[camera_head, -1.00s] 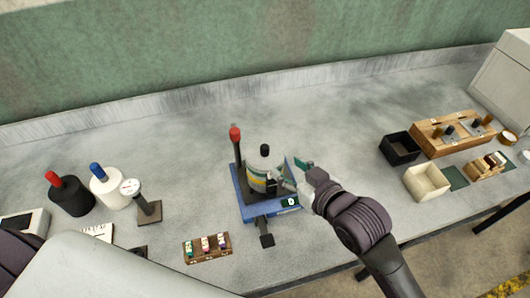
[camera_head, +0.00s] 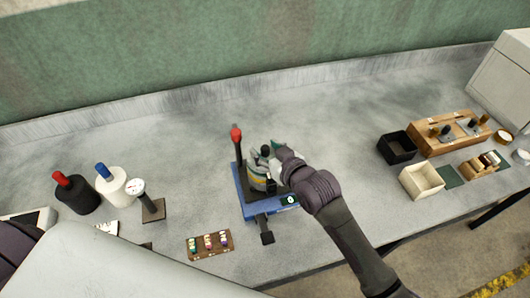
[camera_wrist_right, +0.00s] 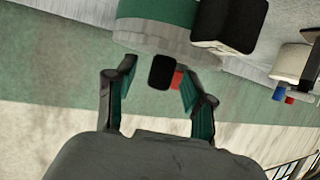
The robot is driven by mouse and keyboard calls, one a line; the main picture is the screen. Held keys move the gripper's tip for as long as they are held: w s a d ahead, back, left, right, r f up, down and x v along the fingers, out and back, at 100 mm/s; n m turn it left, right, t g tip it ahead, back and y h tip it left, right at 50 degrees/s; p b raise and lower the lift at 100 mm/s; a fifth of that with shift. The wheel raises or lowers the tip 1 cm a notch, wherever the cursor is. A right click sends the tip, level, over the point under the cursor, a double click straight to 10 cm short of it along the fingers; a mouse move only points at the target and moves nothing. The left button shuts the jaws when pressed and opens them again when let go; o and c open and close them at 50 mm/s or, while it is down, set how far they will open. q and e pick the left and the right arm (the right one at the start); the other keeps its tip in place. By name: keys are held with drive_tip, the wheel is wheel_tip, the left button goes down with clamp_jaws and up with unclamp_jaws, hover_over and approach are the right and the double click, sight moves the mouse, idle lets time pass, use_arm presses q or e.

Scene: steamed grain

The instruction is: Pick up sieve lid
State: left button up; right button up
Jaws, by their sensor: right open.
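The sieve lid is the pale top of the sieve stack (camera_head: 257,180) on the blue shaker, with a black knob (camera_head: 265,150). In the right wrist view the grey lid (camera_wrist_right: 150,38) appears upside down, and its black knob (camera_wrist_right: 165,72) shows between the fingers. My right gripper (camera_head: 272,154) is at the top of the stack, beside the knob, and partly hides the lid. It also shows in the right wrist view (camera_wrist_right: 158,70) with its fingers apart. I cannot tell whether a finger touches the knob. My left gripper is out of view.
The blue shaker base (camera_head: 246,208) has a red-topped post (camera_head: 236,135) close left of the stack. A small rack of coloured vials (camera_head: 209,244) lies in front. Bottles (camera_head: 113,186) stand left. A black bin (camera_head: 397,147) and wooden box (camera_head: 447,132) are right. The back table is clear.

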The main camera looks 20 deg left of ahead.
clamp_jaws()
drive_tip(key=shift+r, duration=0.15)
